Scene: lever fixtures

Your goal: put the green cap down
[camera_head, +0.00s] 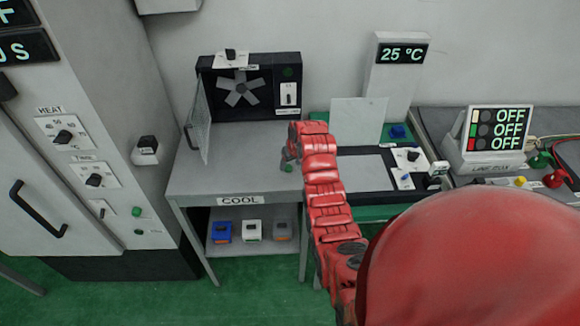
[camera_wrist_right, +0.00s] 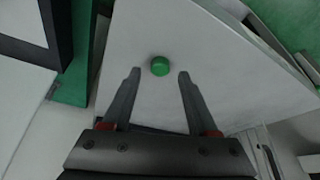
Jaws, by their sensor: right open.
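The green cap (camera_wrist_right: 160,66) is a small round disc on the pale grey top of the COOL table (camera_head: 235,165). In the right wrist view it lies between the tips of my right gripper (camera_wrist_right: 159,74), with a gap on both sides. The fingers are open and do not appear to touch it. In the head view my right gripper (camera_head: 289,158) is low over the right part of the table, partly hidden by my red arm. My left gripper is not in view.
A black fan housing (camera_head: 275,85) with a clear door (camera_head: 199,120) stands at the table's back. A station with a clear panel (camera_head: 357,120) and switches (camera_head: 411,158) stands to the right. Blue, white and grey boxes (camera_head: 252,230) are on the shelf below. The table's front left is clear.

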